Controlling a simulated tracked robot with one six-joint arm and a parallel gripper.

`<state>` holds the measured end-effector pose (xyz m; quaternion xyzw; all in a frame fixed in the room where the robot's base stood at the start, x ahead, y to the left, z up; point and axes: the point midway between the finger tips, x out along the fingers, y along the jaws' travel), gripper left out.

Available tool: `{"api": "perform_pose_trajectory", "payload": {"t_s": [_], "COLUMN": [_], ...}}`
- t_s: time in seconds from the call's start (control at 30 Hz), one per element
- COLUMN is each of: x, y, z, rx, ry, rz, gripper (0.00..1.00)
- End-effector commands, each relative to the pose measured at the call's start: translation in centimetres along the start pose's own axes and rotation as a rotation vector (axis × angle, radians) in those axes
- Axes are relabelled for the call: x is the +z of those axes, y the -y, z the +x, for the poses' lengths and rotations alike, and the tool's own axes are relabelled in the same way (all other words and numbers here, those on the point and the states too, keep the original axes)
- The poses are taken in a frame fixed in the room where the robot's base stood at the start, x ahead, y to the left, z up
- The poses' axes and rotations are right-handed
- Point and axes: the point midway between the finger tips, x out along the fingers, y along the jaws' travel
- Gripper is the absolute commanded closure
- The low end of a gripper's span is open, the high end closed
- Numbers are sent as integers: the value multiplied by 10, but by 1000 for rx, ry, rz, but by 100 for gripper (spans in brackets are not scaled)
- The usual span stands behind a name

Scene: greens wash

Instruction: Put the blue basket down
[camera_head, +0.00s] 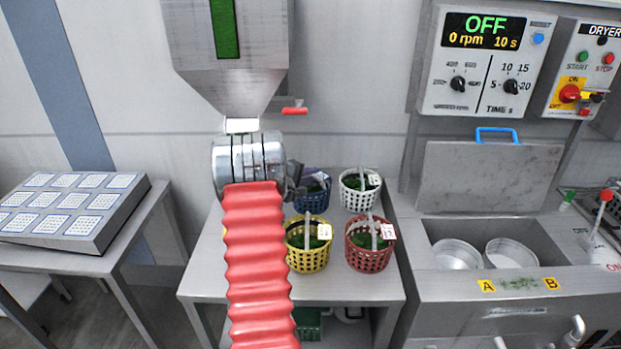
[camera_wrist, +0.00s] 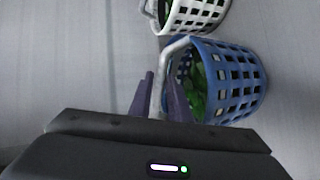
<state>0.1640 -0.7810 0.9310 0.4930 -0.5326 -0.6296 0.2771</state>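The blue basket (camera_head: 312,201) holds green leaves and is at the back left of the basket group on the metal table, partly hidden by my arm. In the wrist view the blue basket (camera_wrist: 240,82) fills the right of centre. Its pale handle (camera_wrist: 172,50) runs down between my gripper's two dark fingers (camera_wrist: 160,92), which sit close on both sides of it. My gripper (camera_head: 296,184) looks shut on this handle. I cannot tell whether the basket's base touches the table.
A white basket (camera_head: 359,197) stands right of the blue one, with a yellow basket (camera_head: 308,257) and a red basket (camera_head: 369,259) in front. A hopper (camera_head: 230,50) hangs above. A sink unit (camera_head: 450,285) is at right. The table (camera_head: 215,275) is bare at front left.

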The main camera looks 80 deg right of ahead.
Motion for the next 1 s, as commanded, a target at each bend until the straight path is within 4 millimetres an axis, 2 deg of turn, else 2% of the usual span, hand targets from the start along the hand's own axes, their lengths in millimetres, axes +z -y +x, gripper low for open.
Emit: {"api": "perform_pose_trajectory", "payload": {"t_s": [0.13,0.43,0.57,0.77,1.0], "x": [0,0,-1,-1,-2], "y": [0,-2,-2,-2,-2], "z": [0,0,-8,-35,-78], "rx": [0,0,0,1,0], "ry": [0,0,-1,-2,-3], "rz": [0,1,0,0,0], "gripper": [73,73,73,73,73]}}
